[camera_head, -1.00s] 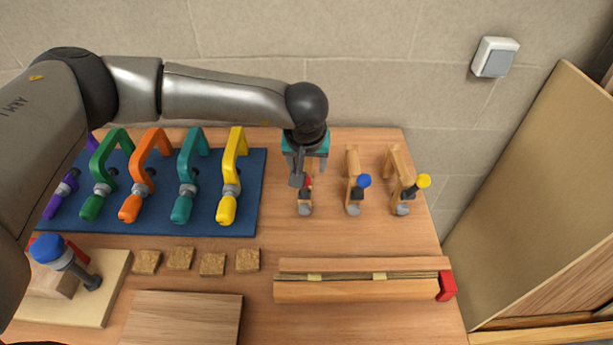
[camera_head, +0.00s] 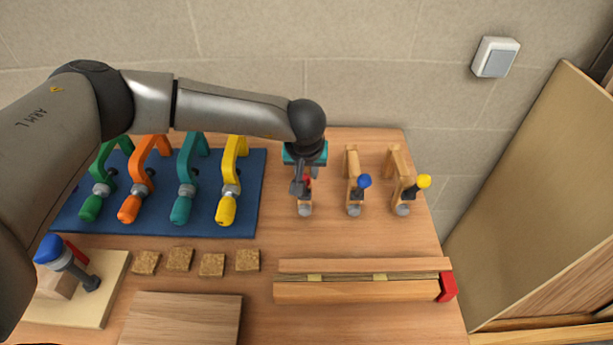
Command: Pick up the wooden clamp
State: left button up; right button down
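Three wooden clamps stand in a row at the back right of the workbench. The left one, a wooden clamp with a red part (camera_head: 305,206), is mostly hidden under my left gripper (camera_head: 301,184). The middle wooden clamp (camera_head: 352,165) has a blue knob and the right wooden clamp (camera_head: 400,168) has a yellow knob. My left gripper points down at the left clamp, its fingers close to the red part. I cannot tell whether the fingers are open or closed on it. My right gripper is not in view.
Green, orange, teal and yellow clamps lie on a blue mat (camera_head: 150,226) at left. Several small cork-coloured squares (camera_head: 212,264), a board (camera_head: 182,318) and a wooden strip assembly with a red end (camera_head: 362,291) lie in front. A wall stands behind.

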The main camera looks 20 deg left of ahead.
pick_arm(q)
grip_shut()
jog(key=shift+r, duration=0.15)
notch_tip(320, 180, up, 26)
jog(key=p, duration=0.5)
jog(key=shift+f, duration=0.2)
dwell(0.7)
